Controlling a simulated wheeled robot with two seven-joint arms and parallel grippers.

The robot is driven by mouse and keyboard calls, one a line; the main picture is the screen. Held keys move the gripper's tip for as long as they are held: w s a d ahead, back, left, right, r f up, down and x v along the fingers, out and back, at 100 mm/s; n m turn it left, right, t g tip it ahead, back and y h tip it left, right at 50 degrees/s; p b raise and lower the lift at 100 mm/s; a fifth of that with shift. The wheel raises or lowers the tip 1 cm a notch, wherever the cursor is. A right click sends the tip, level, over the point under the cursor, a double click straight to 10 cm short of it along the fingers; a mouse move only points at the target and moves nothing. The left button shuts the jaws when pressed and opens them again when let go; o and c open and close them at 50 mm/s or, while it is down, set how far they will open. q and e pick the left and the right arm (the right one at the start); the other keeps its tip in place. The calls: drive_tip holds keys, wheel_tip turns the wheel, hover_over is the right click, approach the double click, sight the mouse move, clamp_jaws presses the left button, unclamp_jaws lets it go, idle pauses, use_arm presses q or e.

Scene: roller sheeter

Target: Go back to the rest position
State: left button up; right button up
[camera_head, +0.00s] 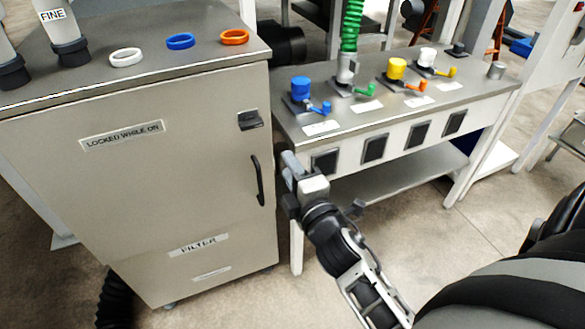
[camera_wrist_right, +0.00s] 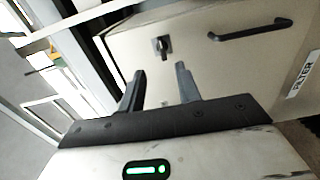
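My right gripper (camera_head: 289,168) is in front of the gap between the grey cabinet (camera_head: 175,190) and the valve bench (camera_head: 405,110). In the right wrist view its two fingers (camera_wrist_right: 160,85) stand apart with nothing between them. The cabinet front shows behind the fingers there, with its latch (camera_wrist_right: 162,46) and black handle (camera_wrist_right: 250,30). In the head view the latch (camera_head: 250,120) and the handle (camera_head: 258,180) are left of the gripper, and the cabinet door looks shut. My left gripper is not in view.
White, blue and orange rings (camera_head: 180,41) lie on the cabinet top. The bench carries several coloured valves, with a green hose (camera_head: 351,25) on one of them. A black hose (camera_head: 114,300) lies by the cabinet's lower left. The floor (camera_head: 420,215) before the bench is clear.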

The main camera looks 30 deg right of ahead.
idle(0.6)
drive_tip(key=s+a+f+m+g+y, duration=0.6)
drive_tip(key=s+a+f+m, duration=0.4)
drive_tip(key=s+f+m, duration=0.3)
wheel_tip(320, 180, down, 3)
drive_tip(key=shift+s+a+r+g, duration=0.2)
drive_tip(key=shift+s+a+g, duration=0.2)
drive_tip(key=shift+s+g, duration=0.25)
drive_tip(key=shift+w, duration=0.15)
drive_tip(key=shift+c, duration=0.5)
